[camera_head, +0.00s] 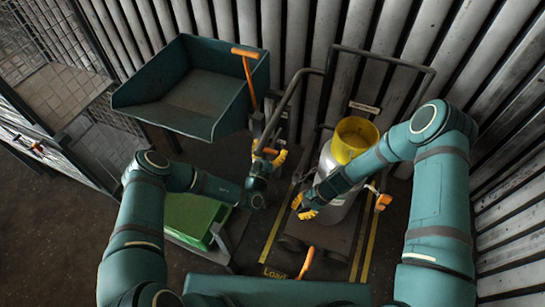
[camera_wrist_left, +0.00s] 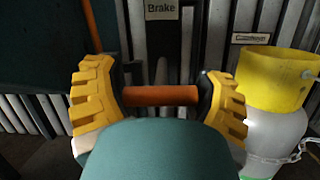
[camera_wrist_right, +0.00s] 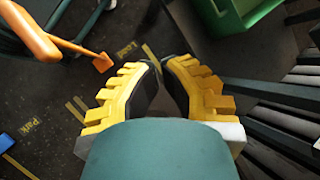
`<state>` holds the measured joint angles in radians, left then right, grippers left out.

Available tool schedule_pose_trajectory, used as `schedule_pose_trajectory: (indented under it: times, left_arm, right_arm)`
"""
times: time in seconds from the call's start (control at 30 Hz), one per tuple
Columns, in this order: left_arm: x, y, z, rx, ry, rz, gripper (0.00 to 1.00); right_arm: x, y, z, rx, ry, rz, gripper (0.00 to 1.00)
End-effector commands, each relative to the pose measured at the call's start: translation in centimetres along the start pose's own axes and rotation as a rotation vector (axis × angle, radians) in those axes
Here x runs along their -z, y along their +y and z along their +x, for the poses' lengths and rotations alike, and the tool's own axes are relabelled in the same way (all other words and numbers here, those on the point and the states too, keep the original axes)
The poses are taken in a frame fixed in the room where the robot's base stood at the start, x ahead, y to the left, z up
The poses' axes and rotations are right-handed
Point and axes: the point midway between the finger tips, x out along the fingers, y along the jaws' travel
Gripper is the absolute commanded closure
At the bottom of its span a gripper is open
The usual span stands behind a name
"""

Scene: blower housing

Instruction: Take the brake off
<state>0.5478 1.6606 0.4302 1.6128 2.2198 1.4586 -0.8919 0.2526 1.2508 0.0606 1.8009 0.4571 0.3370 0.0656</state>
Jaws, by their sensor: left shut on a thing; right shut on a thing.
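In the left wrist view, an orange bar (camera_wrist_left: 160,96) lies level between the yellow fingers of my left gripper (camera_wrist_left: 160,98), below a sign reading "Brake" (camera_wrist_left: 161,9). My left gripper is shut on this bar; in the head view it (camera_head: 268,160) is by the lower end of a dark curved rail (camera_head: 290,95). My right gripper (camera_head: 303,207) is in front of the grey cylinder (camera_head: 328,165). In the right wrist view its fingertips (camera_wrist_right: 162,75) are nearly together; whatever is between them is hidden.
A yellow collar (camera_head: 355,138) tops the cylinder. A teal bin (camera_head: 190,95) with an orange-handled tool (camera_head: 248,75) stands at the back left. A green box (camera_head: 195,215) sits left of the yellow floor lines. An orange lever (camera_head: 307,262) is at the front. Slatted walls close the back and right.

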Motion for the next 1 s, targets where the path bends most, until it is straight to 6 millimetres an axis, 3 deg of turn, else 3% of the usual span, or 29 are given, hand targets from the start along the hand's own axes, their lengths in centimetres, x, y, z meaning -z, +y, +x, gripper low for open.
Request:
schedule_pose_trajectory:
  times: [0.2, 0.43, 0.7, 1.0]
  left_arm:
    - [-0.1, -0.1, 0.1, 0.001, -0.002, -0.004, 0.69]
    - [-0.1, -0.1, 0.1, 0.001, -0.002, -0.004, 0.69]
    - [-0.1, -0.1, 0.1, 0.001, -0.001, -0.004, 0.69]
    - [-0.1, -0.1, 0.1, 0.001, -0.001, -0.004, 0.69]
  right_arm:
    - [2.8, -3.7, 2.8, 0.160, -0.196, 0.203, 1.00]
    - [5.6, -7.8, 3.6, 0.388, -0.414, 0.357, 1.00]
    - [8.9, -10.9, 1.6, 0.707, -0.653, 0.432, 1.00]
    - [10.8, -11.1, -1.4, 0.942, -0.800, 0.406, 1.00]
